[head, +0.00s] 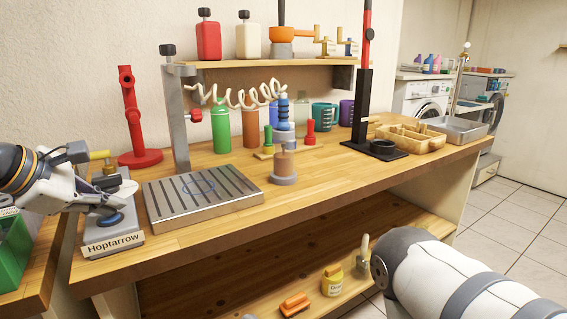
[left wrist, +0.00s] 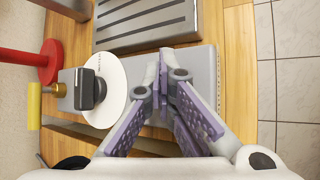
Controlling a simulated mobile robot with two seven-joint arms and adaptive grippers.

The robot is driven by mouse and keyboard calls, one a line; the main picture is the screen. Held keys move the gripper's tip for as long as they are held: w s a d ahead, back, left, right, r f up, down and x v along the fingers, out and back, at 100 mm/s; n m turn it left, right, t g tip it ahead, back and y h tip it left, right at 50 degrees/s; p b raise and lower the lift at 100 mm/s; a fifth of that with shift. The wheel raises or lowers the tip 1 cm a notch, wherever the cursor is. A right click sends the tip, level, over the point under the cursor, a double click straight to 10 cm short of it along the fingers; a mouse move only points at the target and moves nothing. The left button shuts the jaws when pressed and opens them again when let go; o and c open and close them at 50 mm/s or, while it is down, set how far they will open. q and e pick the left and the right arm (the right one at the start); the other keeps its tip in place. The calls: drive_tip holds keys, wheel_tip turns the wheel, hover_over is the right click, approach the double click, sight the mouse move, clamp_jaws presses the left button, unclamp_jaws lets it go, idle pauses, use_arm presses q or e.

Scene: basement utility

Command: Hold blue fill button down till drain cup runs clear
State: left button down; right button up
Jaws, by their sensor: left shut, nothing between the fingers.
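A blue round button (head: 110,220) sits on the sloping front of a grey box labelled Hoptarrow (head: 104,248), at the left of the bench. My left gripper (head: 118,203) is shut and empty, with its fingertips just above or at the button. Contact cannot be told. In the left wrist view the shut fingers (left wrist: 168,66) converge over the grey box (left wrist: 208,70) and hide the button. A slatted metal drip tray (head: 160,216) with a blue ring on it lies right of the box. I cannot pick out a drain cup. My right gripper is out of view.
A red stand (head: 136,130) and a grey post (head: 176,125) rise behind the box and tray. Bottles, a brown cup (head: 284,164) and a black lever stand (head: 362,115) occupy the bench farther right. Bare wood lies along the front edge.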

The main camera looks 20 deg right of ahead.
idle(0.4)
use_arm(q)
drive_tip(key=shift+r, duration=0.85)
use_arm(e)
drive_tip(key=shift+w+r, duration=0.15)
use_arm(q)
wheel_tip(320, 180, up, 5)
drive_tip(key=shift+r+p, duration=0.1)
drive_tip(key=shift+p, duration=0.35)
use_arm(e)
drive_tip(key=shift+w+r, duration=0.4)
